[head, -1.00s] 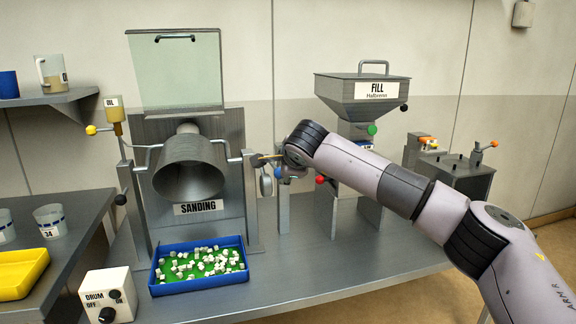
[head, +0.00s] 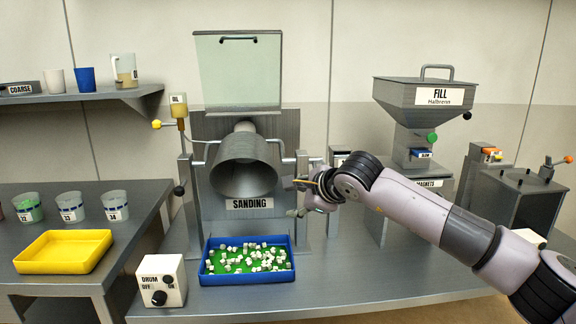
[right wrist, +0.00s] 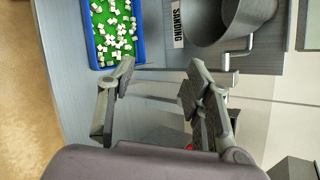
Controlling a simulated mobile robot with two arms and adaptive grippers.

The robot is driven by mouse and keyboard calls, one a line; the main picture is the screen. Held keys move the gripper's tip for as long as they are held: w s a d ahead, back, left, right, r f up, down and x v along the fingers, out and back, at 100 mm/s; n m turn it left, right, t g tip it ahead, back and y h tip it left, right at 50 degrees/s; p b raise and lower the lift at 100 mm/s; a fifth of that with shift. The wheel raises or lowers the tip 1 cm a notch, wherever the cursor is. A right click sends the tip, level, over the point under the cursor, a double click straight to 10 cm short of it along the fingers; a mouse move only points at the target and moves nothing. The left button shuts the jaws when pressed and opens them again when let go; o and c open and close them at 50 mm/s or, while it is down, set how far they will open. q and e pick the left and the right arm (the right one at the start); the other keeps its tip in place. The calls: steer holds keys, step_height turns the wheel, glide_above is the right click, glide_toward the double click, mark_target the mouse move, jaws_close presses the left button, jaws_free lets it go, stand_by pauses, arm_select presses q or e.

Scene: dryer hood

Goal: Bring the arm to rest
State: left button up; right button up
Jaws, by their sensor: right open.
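My right arm comes in from the right in the head view. My right gripper (head: 308,198) hangs in the air just right of the sanding drum (head: 243,168), above the bench. In the right wrist view its two fingers (right wrist: 160,85) are spread apart, with nothing between them but the bench behind. The grey drum is mounted on its stand with the SANDING label (head: 250,204) below its mouth. The glass hood (head: 238,75) is raised upright above the drum. My left gripper is not in view.
A blue tray (head: 248,278) with green lining and several white cubes stands before the drum. The drum switch box (head: 162,282) is left of it. The FILL hopper (head: 425,95) stands behind my right arm. A side table holds a yellow tray (head: 63,252) and several cups.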

steer(key=s+a+m+g+y, duration=0.3)
steer(key=s+a+m+y, duration=0.1)
steer(key=s+a+y, duration=1.1)
steer(key=d+r+m+t+h, duration=0.2)
steer(key=d+m+t+h, duration=0.6)
steer(key=m+t, duration=0.9)
steer(key=s+d+f+m+g+h, duration=0.3)
steer(key=d+f+m+g+h, duration=0.2)
steer(key=d+f+m+h, duration=0.5)
steer(key=s+d+f+m+g+h, duration=0.4)
steer(key=d+f+m, duration=0.5)
steer(key=f+m, duration=0.55)
steer(key=s+d+f+m+g+y, duration=0.1)
steer(key=s+f+m+g, duration=0.1)
steer(key=s+f+g, duration=0.45)
steer(key=s+d+f+m+g, duration=0.1)
steer(key=s+f+m, duration=0.15)
steer(key=s, duration=0.65)
steer(key=s+f+m+g+y, duration=0.1)
steer(key=s+f+g, duration=0.35)
steer(key=s, duration=0.25)
step_height(320, 180, down, 25)
steer(key=s+p, duration=0.2)
steer(key=s+d+f+g+p, duration=0.2)
steer(key=s+d+f, duration=0.1)
steer(key=s+f, duration=1.1)
steer(key=s, duration=0.3)
